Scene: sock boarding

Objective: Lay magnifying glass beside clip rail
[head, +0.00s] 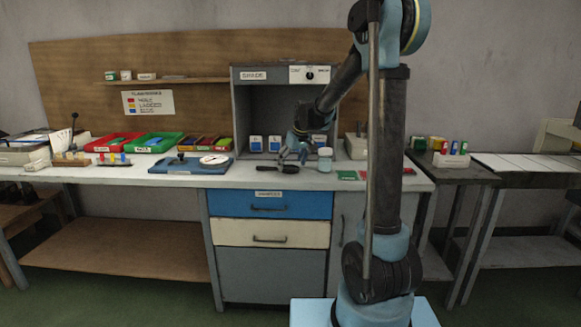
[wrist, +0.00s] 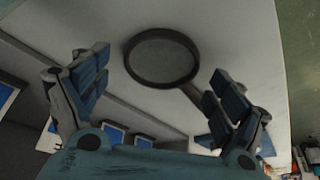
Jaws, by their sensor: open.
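The magnifying glass (head: 273,170) is dark and lies flat on the bench in front of the grey cabinet. In the wrist view its round lens and rim (wrist: 162,58) lie beyond my fingertips, and its handle runs toward the right finger, which hides part of it. My gripper (head: 293,154) is open and empty just above the magnifying glass; both fingers are spread in the wrist view (wrist: 163,75). A low rail with coloured clips (head: 114,160) stands at the bench's left front and looks like the clip rail, though it is small.
A small jar (head: 325,160) stands right of the gripper. White-and-blue boxes (head: 256,144) stand inside the cabinet (head: 240,110). A blue board (head: 185,166) with a white dial lies left of the magnifying glass. Red (head: 112,143) and green (head: 153,143) trays stand behind the rail.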

